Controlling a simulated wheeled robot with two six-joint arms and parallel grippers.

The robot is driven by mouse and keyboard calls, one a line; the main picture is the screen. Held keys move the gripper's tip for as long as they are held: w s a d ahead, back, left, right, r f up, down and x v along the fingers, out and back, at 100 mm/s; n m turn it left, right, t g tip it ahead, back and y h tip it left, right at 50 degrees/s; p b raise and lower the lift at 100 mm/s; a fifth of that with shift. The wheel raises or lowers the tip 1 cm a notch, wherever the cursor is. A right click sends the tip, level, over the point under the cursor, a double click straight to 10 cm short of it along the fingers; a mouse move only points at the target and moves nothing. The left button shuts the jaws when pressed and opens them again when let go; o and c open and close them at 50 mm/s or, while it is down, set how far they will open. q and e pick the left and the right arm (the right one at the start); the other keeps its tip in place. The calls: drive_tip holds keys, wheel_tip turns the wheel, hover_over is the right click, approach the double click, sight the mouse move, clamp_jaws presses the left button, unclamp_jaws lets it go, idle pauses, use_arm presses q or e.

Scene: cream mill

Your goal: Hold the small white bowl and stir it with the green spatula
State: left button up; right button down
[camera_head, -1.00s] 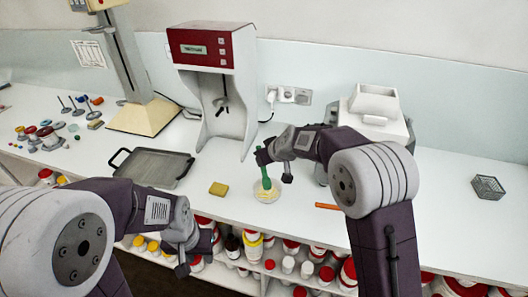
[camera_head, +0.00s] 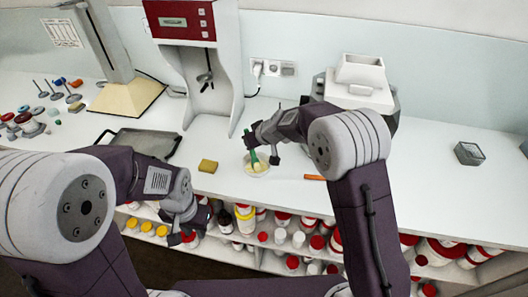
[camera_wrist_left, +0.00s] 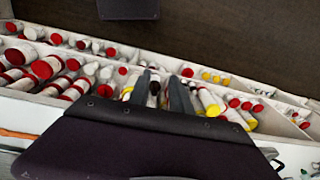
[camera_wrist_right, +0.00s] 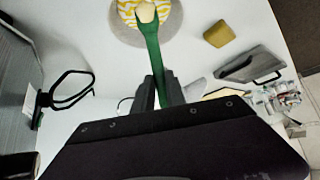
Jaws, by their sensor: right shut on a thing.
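The small white bowl (camera_head: 258,171) stands on the white counter, with pale yellow stuff inside. The right wrist view shows the bowl (camera_wrist_right: 172,22) at the top edge, partly cut off, with a yellow wavy pattern. My right gripper (camera_head: 258,141) is above the bowl, shut on the green spatula (camera_head: 254,158). In the right wrist view the green handle (camera_wrist_right: 153,50) runs from between the fingers (camera_wrist_right: 155,95) to a pale tip over or in the bowl. My left gripper (camera_head: 190,232) is empty, low before the counter's front edge; its fingers (camera_wrist_left: 160,90) are apart.
A yellow sponge (camera_head: 208,166) lies left of the bowl, and a dark tray (camera_head: 145,142) farther left. An orange stick (camera_head: 314,177) lies right. The red-and-white machine (camera_head: 200,60) stands behind. Shelves of bottles (camera_head: 300,238) lie below the counter.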

sight(266, 156)
use_arm(q)
drive_tip(key=w+d+m+t+y, duration=0.2)
drive_tip(key=w+d+m, duration=0.2)
drive_tip(key=m, duration=0.4)
drive_tip(key=w+d+f+m+t+y, duration=0.1)
drive_tip(key=w+d+m+t+y, duration=0.1)
drive_tip(key=w+d+m, duration=0.3)
drive_tip(key=w+d+m+t+y, duration=0.2)
drive_tip(key=w+d+m, duration=0.3)
drive_tip(key=m, duration=0.6)
drive_tip(key=shift+w+d+f+m+t+y, duration=0.15)
drive_tip(key=shift+w+m+t, duration=0.1)
drive_tip(key=shift+w, duration=0.4)
drive_tip(key=shift+w+d+f+m+t+y, duration=0.15)
drive_tip(key=shift+w+t, duration=0.1)
drive_tip(key=shift+w, duration=0.4)
drive_tip(key=d+m+t, duration=0.1)
drive_tip(key=d+m, duration=0.1)
drive_tip(key=d, duration=0.1)
drive_tip(key=w+d+r+m+t+h, duration=0.1)
drive_tip(key=d+m+t, duration=0.1)
drive_tip(key=d, duration=0.2)
drive_tip(key=d+r+m+t+h, duration=0.1)
drive_tip(key=d+m+t, duration=0.1)
drive_tip(key=d, duration=0.2)
drive_tip(key=shift+w+m, duration=0.35)
drive_tip(key=shift+m, duration=0.05)
drive_tip(key=x, duration=1.2)
drive_tip(key=shift+f, duration=0.1)
drive_tip(key=shift+c, duration=0.4)
